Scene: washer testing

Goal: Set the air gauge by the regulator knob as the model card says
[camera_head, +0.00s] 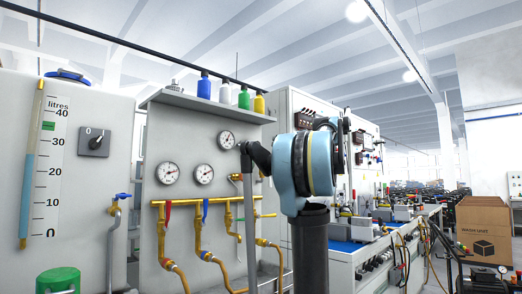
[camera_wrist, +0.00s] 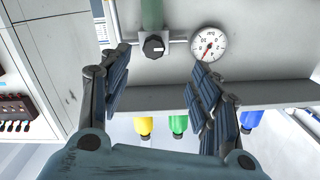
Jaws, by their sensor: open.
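The black regulator knob (camera_wrist: 153,46) with a white mark sits on the panel below a shelf; the wrist view is upside down. A green cylindrical part (camera_wrist: 152,14) adjoins it. The round white air gauge (camera_wrist: 209,43) is beside the knob, its red needle pointing down-left in the picture; its value is too small to read surely. It appears to be the upper gauge (camera_head: 226,139) in the head view, where my arm hides the knob. My gripper (camera_wrist: 162,58) is open and empty, its fingers apart with the knob showing between them. I cannot make out a model card.
Several bottles stand on the shelf (camera_head: 205,99) above the gauges. Two more gauges (camera_head: 168,173) and yellow pipes (camera_head: 160,225) with valve handles are lower on the panel. A litre scale (camera_head: 50,160) and switch (camera_head: 94,142) are at left. A workbench (camera_head: 375,245) and box (camera_head: 484,230) are right.

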